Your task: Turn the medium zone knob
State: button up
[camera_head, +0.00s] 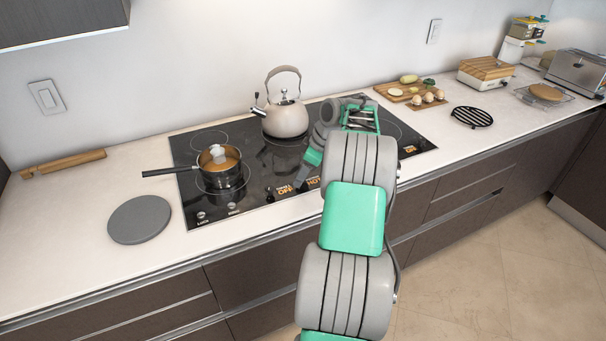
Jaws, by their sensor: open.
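The black glass cooktop (182,165) is set into the white counter. Small silver knobs stand along its front edge at the left: one knob (202,215) at the front left corner and another knob (233,207) just right of it. A darker knob (269,193) seems to stand further right. Their labels are too small to read, so I cannot tell which is the medium zone knob. Contact with a knob cannot be made out. My arm hides part of the front edge.
A kettle (286,118) stands behind my gripper. A grey round mat (139,220) lies left of the cooktop. A cutting board (395,92) with food lies at the back right. The left counter is mostly clear.

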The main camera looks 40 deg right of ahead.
jog(key=v, duration=0.7)
jog(key=shift+r+p, duration=0.2)
jog(key=shift+p, duration=0.15)
jog(key=a+r+m, duration=0.2)
jog(key=a+r, duration=0.1)
jog(key=a, duration=1.1)
jog(key=a+r+m, duration=0.1)
jog(key=a+r, duration=0.2)
jog(key=a, duration=1.1)
jog(key=s+a+f+m+h, duration=0.1)
jog(key=s+a+f, duration=0.1)
jog(key=s+a, duration=0.2)
jog(key=s+a+f+m+h, duration=0.1)
jog(key=s+a+f, duration=0.2)
jog(key=s, duration=0.7)
jog(key=a, duration=0.2)
jog(key=shift+s+a+m, duration=0.25)
jog(key=shift+m, duration=0.15)
